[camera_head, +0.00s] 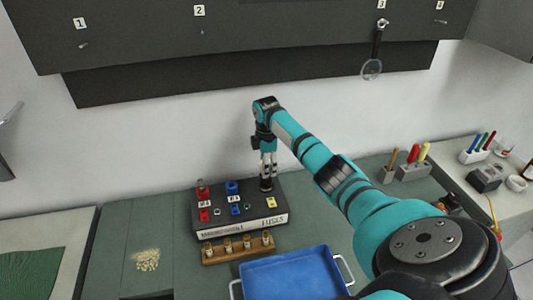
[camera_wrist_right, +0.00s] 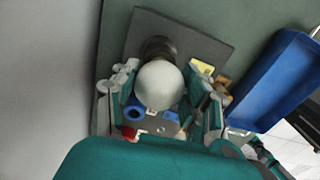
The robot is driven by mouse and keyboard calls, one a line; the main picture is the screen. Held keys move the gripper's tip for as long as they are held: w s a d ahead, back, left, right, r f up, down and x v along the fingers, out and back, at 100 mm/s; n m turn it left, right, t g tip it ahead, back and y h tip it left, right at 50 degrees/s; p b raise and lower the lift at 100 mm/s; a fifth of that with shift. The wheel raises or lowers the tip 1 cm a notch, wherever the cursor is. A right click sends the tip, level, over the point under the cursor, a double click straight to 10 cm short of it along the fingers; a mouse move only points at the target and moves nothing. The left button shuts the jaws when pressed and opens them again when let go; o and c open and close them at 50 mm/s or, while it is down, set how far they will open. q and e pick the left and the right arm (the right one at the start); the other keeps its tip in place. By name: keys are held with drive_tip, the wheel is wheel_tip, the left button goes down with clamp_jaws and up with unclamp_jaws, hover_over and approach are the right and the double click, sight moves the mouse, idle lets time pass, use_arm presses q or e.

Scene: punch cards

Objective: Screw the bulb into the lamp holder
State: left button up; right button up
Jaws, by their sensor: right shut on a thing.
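My right gripper (camera_head: 267,168) points down over the right back part of a dark board (camera_head: 243,214) labelled FUSES. In the right wrist view, a round white bulb (camera_wrist_right: 158,84) sits between the two fingers of this gripper (camera_wrist_right: 160,98), which is shut on it. The dark round lamp holder (camera_wrist_right: 157,47) lies directly behind the bulb in that view, and its dark body shows under the fingertips in the head view (camera_head: 266,185). The bulb hides where it meets the holder, so I cannot tell how deep it sits. My left gripper is not in view.
The board carries red and blue parts (camera_head: 232,187). A wooden rack (camera_head: 238,248) with several small fuses stands in front. A blue tray (camera_head: 245,270) is at the front, and small beige pieces (camera_head: 146,260) lie left. Tool holders (camera_head: 413,172) stand right. A dark cabinet (camera_head: 250,45) hangs above.

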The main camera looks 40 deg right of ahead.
drive_tip(key=m, duration=0.7)
drive_tip(key=o, duration=1.1)
